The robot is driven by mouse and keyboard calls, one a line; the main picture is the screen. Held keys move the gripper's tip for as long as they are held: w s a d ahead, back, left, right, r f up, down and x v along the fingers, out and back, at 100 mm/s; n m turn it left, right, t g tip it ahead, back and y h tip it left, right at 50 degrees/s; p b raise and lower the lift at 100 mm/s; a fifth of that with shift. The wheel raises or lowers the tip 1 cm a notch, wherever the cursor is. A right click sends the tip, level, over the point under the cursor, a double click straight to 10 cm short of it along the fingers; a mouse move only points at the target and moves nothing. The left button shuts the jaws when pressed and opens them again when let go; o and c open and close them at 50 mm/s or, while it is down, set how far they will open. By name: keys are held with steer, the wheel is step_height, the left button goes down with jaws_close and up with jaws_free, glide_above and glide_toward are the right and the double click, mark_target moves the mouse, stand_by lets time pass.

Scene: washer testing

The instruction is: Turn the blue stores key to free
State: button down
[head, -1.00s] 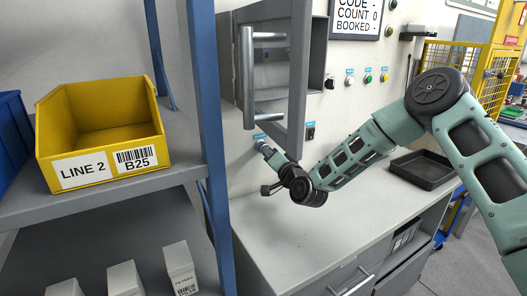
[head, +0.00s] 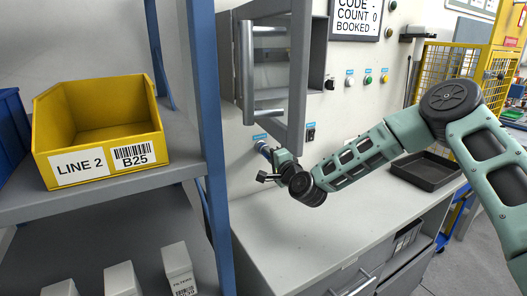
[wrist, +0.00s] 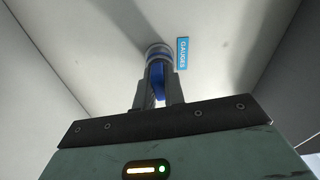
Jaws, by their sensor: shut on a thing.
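My gripper (wrist: 157,92) is shut on a blue key (wrist: 158,72) in a round lock with a silver and blue ring (wrist: 158,51) on a pale wall. A blue label (wrist: 182,54) beside this lock reads GAUGES, not stores. In the head view my gripper (head: 268,150) is at the wall below the open grey cabinet door (head: 299,75); the key is mostly hidden there. A small blue label (head: 260,137) shows just above it. The key's exact angle is hard to tell between the fingers.
The open door hangs close above my wrist. A black switch (head: 310,132) is on the wall to the right. The grey counter (head: 310,240) below is clear, with a black tray (head: 427,170) at right. A shelf with a yellow bin (head: 100,135) stands at left.

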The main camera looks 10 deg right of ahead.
steer(key=shift+m, duration=0.8)
steer(key=c, duration=1.4)
jaws_free()
steer(key=b+v, duration=0.3)
steer(key=v, duration=1.4)
steer(key=s+a+f+n+g+y, duration=0.2)
steer(key=s+a+f+n+g, duration=0.4)
steer(key=s+a+n+g, duration=0.65)
steer(key=s+d+r+n+g+h, duration=0.2)
steer(key=s+n, duration=0.3)
steer(key=s, duration=0.5)
steer(key=s+d+r+n+g+h, duration=0.3)
steer(key=s+n, duration=0.2)
steer(key=s, duration=0.5)
steer(key=shift+s+r+h, duration=0.2)
steer(key=shift+s+h, duration=0.2)
